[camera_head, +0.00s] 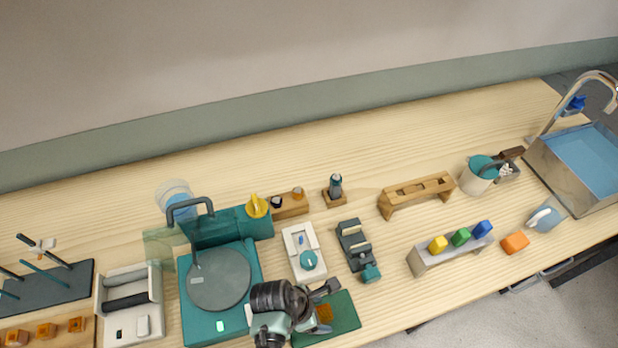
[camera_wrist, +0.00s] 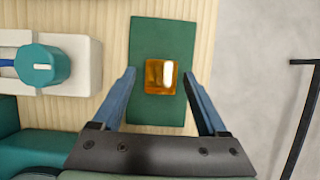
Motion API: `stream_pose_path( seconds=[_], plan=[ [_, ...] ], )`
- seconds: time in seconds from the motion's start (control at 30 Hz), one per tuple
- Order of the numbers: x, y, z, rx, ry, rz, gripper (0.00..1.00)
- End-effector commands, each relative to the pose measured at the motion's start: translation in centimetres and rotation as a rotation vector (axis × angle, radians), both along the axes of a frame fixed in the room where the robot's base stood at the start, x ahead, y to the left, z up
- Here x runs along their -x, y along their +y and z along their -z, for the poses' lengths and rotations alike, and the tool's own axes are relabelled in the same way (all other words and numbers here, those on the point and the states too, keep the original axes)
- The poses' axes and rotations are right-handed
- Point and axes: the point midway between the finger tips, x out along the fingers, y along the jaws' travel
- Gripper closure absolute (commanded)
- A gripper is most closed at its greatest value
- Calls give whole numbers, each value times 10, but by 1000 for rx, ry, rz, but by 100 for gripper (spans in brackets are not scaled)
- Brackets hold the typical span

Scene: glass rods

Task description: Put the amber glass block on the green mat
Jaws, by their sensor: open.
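The amber glass block (camera_wrist: 152,84) is a small, shiny, see-through orange block. In the wrist view it appears within the green mat (camera_wrist: 160,38), near its middle, and looks to rest on it. The head view shows the block (camera_head: 324,314) on the mat (camera_head: 347,322), partly hidden by my arm. My gripper (camera_wrist: 159,74) is open above the mat, one finger on each side of the block with gaps between. It also shows in the head view (camera_head: 330,293), over the mat's left part.
A teal machine with a grey disc (camera_head: 219,278) is to the left. More amber blocks (camera_head: 46,331) sit in a wooden rack at far left. The table's front edge is close.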

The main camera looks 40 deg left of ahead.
Motion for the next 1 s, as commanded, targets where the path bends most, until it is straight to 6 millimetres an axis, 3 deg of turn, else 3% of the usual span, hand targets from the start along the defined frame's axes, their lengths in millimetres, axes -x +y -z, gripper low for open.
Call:
stream_pose_path(
  seconds=[0.3,0.5,0.87,1.0],
  plan=[
    [19,15,-59,-3,-3,-1,24],
    [27,22,-85,-2,-1,0,24],
    [31,24,-94,0,1,0,24],
    [13,32,-108,-71,-60,60,24]
  ],
)
